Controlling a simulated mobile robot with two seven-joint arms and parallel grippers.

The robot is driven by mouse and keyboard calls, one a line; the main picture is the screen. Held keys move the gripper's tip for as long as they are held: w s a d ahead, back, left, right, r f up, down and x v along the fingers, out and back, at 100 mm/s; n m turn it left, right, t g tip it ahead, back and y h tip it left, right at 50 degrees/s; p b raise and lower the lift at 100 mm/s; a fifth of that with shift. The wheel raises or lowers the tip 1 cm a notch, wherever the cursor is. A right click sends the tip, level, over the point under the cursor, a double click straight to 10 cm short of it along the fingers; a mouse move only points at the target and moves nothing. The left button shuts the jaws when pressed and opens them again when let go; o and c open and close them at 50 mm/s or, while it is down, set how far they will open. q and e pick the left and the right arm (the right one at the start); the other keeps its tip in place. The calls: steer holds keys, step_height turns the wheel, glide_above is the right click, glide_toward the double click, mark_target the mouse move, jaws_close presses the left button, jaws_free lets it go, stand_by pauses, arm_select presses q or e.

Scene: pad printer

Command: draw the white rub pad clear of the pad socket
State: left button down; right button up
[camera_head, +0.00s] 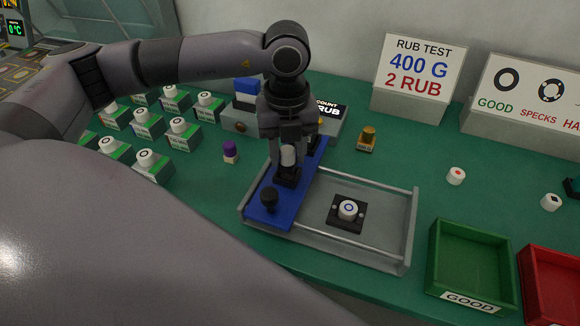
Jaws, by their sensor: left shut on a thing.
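My left gripper (288,158) points down and is shut on the white rub pad (289,157), whose pale side shows between the fingers. The pad is upright over the dark pad socket (287,178) on the blue slide bar (273,204). I cannot tell whether the pad's lower end sits inside the socket or just above it. My right gripper is out of view.
A grey tray frame with rails (392,256) holds a white ringed cap (348,208) on a black seat. Several white caps on green-and-white blocks stand at left. A green bin (470,243) and a red bin (552,268) stand at right. A brass weight (367,138) stands behind the frame.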

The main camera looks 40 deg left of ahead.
mark_target(287, 149)
arm_select(q)
steer(key=shift+r+p, duration=1)
steer(key=shift+r, duration=0.85)
